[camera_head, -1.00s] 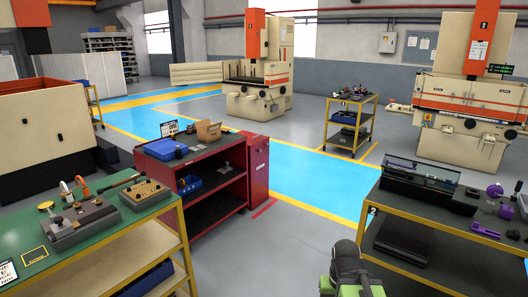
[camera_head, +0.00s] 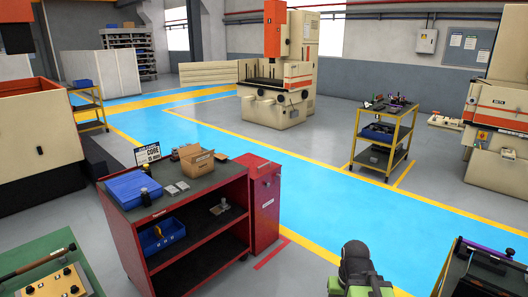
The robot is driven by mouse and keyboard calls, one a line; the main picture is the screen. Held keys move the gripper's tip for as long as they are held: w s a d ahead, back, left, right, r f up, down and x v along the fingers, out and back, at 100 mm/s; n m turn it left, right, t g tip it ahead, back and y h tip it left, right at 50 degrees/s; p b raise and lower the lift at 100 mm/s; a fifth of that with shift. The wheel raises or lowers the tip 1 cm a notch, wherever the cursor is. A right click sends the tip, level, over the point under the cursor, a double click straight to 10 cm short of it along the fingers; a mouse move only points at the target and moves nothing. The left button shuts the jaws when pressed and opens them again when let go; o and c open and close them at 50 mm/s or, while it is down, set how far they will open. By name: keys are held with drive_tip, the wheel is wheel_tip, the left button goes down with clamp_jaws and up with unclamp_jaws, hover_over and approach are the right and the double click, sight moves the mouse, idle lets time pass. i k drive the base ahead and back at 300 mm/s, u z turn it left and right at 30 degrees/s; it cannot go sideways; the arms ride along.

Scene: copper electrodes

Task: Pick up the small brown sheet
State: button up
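No small brown sheet can be made out for certain. A brown cardboard box (camera_head: 197,161) stands at the back of the red cart's dark top (camera_head: 200,188), and small flat pieces (camera_head: 176,187) lie in front of it. The flat pieces look greyish and are too small to tell their material. Part of my own arm (camera_head: 357,262), black and green, shows at the bottom edge, well apart from the cart. My gripper's fingers are not in view.
A blue case (camera_head: 133,188) and a black-and-white sign (camera_head: 148,153) are on the cart top. A blue bin (camera_head: 162,235) sits on its shelf. A green bench (camera_head: 40,250) is at lower left, a dark-topped bench (camera_head: 485,270) at lower right.

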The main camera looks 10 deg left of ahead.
sight(220, 156)
drive_tip(key=u, duration=0.6)
drive_tip(key=i, duration=1.65)
drive_tip(key=u, duration=0.6)
drive_tip(key=k, duration=0.85)
drive_tip(key=u, duration=0.2)
drive_tip(key=i, duration=0.95)
drive_tip(key=z, duration=0.1)
